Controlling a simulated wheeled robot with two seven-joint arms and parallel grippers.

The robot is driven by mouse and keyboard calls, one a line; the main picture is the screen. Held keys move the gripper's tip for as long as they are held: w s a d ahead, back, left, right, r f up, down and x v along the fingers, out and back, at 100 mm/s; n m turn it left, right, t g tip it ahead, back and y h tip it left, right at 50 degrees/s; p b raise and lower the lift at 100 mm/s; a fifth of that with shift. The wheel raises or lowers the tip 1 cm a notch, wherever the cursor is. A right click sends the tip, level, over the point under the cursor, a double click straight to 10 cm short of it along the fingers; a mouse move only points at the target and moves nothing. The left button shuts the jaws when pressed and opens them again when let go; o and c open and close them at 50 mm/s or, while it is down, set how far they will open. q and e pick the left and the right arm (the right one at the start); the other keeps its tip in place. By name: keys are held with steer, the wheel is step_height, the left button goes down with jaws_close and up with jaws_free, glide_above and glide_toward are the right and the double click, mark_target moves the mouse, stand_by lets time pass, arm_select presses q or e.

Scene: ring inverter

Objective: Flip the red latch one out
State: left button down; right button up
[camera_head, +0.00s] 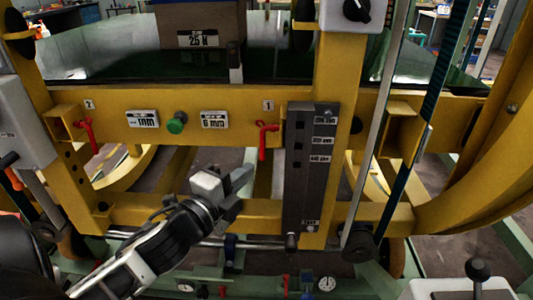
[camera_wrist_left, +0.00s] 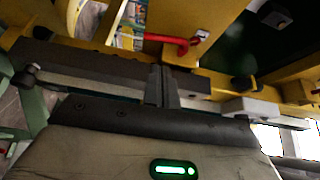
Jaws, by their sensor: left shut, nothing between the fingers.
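The red latch marked 1 (camera_head: 265,140) hangs downward on the yellow beam, left of the dark grey upright block. Its numbered label (camera_head: 268,106) is just above it. My left gripper (camera_head: 243,178) is below and slightly left of this latch, apart from it in the head view. The gripper is shut and empty. In the left wrist view, a red latch handle (camera_wrist_left: 167,40) lies beyond the closed fingers (camera_wrist_left: 165,84), with a gap between. The second red latch, marked 2 (camera_head: 90,137), hangs at the left end of the beam. My right gripper is not in view.
The dark grey block (camera_head: 312,165) stands close right of latch 1. A green knob (camera_head: 177,122) and white plates sit on the yellow beam (camera_head: 240,105). A lower yellow rail (camera_head: 140,215) runs beneath. A white box with a black lever (camera_head: 478,272) is at lower right.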

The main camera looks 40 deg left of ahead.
arm_select(q)
steer(key=w, duration=0.8)
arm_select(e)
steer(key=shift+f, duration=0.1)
arm_select(q)
steer(key=shift+a, duration=0.1)
